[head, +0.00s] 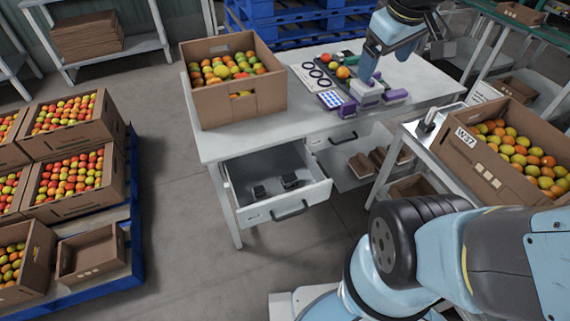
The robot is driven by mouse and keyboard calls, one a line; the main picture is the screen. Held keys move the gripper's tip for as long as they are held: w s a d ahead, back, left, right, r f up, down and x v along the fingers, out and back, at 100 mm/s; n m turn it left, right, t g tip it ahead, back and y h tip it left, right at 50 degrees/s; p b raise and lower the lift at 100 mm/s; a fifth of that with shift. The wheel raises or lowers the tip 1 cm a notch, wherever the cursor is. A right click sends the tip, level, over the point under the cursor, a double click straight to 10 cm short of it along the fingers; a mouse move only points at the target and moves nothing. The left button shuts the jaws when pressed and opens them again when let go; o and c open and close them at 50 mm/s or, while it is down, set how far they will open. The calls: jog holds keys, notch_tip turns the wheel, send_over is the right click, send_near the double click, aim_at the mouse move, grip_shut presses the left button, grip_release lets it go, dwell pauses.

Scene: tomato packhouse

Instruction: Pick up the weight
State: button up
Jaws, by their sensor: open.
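Two small dark objects lie in the open drawer (247,214) under the table; they may be weights, but they are too small to tell. One dark object (259,191) is left of centre and the other dark object (290,181) is nearer the right side. My gripper (366,82) is above the right part of the tabletop, away from the drawer, pointing down over several purple-and-grey items (368,96). It is open; its fingertips are small in view, and I cannot tell whether they touch the items.
A cardboard box of tomatoes (225,105) stands at the table's left (215,147). Tomatoes (343,72) and ring outlines on a sheet (309,70) lie near my gripper. A tomato box marked W37 (480,165) is at right. Crates on a blue pallet (135,255) stand at left.

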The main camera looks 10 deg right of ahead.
jog(key=w+a+f+n+g+h, duration=0.1)
jog(key=w+a+f+n+g, duration=0.1)
jog(key=w+f+n, duration=0.65)
jog(key=n+g+y, duration=0.2)
jog(key=n+g, duration=0.2)
jog(key=n, duration=2.2)
send_over(289, 177)
jog(key=f, duration=3.5)
jog(key=shift+w+d+f, duration=0.15)
jog(key=shift+w+d, duration=0.1)
jog(key=shift+d, duration=0.05)
jog(key=shift+s+a+f, duration=0.15)
jog(key=shift+s+f, duration=0.05)
jog(key=shift+f, duration=1.15)
jog(key=shift+s+a+f, duration=0.1)
jog(key=shift+s+f, duration=0.05)
jog(key=shift+f, duration=1.15)
jog(key=shift+c, duration=0.3)
jog(key=c, duration=1.4)
